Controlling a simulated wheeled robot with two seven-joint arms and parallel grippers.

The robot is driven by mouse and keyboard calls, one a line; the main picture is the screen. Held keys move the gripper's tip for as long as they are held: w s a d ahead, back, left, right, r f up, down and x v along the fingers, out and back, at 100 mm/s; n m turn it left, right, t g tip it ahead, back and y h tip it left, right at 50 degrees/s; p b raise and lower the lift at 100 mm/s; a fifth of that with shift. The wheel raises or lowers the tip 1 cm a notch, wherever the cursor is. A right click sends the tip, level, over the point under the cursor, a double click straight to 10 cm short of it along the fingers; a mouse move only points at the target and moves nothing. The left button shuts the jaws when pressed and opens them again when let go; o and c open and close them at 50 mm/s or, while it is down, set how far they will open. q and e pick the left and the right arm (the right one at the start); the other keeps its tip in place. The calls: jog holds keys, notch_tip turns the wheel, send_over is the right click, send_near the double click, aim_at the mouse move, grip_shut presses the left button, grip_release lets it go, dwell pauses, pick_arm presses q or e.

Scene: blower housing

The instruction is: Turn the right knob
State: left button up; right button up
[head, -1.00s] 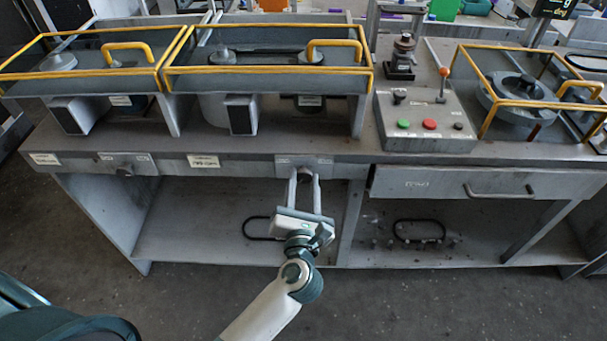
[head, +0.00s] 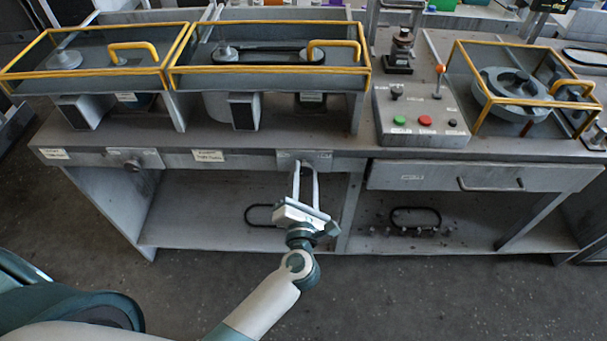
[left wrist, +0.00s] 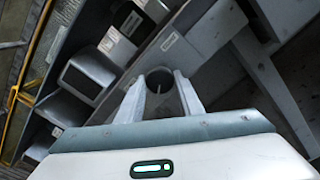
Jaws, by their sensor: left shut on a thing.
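The right knob (left wrist: 160,76) is a dark round knob on the front panel of the grey workbench. In the left wrist view it sits between the two finger ends. In the head view it is mostly hidden behind the fingertips, in front of its small plate (head: 287,159). My left gripper (head: 306,166) reaches up to the panel from below and is shut on the knob; it also shows in the left wrist view (left wrist: 162,92). My right gripper is not in view.
A second knob (head: 133,166) is on the same panel further left. A drawer (head: 440,176) with a handle is to the right. Above are yellow-railed guards (head: 268,70) and a control box (head: 424,122) with buttons and a lever. Open shelf space is below the panel.

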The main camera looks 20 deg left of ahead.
pick_arm(q)
jog(key=o, duration=1.1)
jog(key=shift+c, duration=0.2)
jog(key=shift+s+d, duration=0.2)
jog(key=shift+s, duration=0.3)
jog(key=b+v, duration=0.4)
jog(key=v, duration=1.2)
jog(key=shift+s, duration=0.2)
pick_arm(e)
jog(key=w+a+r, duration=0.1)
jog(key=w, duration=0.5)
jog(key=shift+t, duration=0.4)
pick_arm(q)
jog(key=shift+d, duration=0.1)
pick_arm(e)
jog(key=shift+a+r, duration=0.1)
